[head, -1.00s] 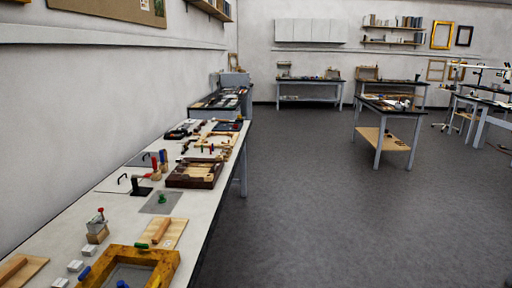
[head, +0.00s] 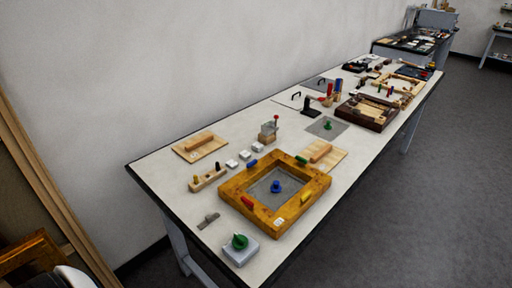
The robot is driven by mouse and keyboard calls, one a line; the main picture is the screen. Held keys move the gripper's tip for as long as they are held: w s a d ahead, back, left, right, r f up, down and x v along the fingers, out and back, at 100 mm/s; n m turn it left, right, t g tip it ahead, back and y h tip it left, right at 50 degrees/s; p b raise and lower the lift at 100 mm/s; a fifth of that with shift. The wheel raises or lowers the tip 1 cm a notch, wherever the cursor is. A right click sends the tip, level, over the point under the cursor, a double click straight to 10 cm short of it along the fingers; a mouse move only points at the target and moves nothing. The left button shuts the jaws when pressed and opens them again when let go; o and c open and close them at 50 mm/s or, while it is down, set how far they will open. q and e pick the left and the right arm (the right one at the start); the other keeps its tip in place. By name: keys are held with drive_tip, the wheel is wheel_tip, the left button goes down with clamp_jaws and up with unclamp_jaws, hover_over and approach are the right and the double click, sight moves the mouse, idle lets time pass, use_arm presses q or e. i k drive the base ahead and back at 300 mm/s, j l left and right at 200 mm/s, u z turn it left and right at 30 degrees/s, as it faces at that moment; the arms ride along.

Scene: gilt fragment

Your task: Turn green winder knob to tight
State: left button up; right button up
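A green knob (head: 239,241) sits on a pale grey block (head: 240,254) at the near front end of the long bench. A second green knob (head: 327,125) stands on a flat grey plate (head: 340,131) further along the bench. I cannot tell from the picture which one is the winder knob, and no tight marking is legible. Neither of my grippers is in view.
The long bench (head: 150,168) runs from near left to far right along the wall. On it are a gilt frame (head: 227,190) with a blue knob (head: 276,187) inside, wooden boards (head: 200,146) and a dark tray (head: 364,117). Floor (head: 418,205) to the right is clear.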

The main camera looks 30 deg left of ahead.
sight(239, 242)
drive_tip(key=u, duration=1.15)
drive_tip(key=i, duration=0.1)
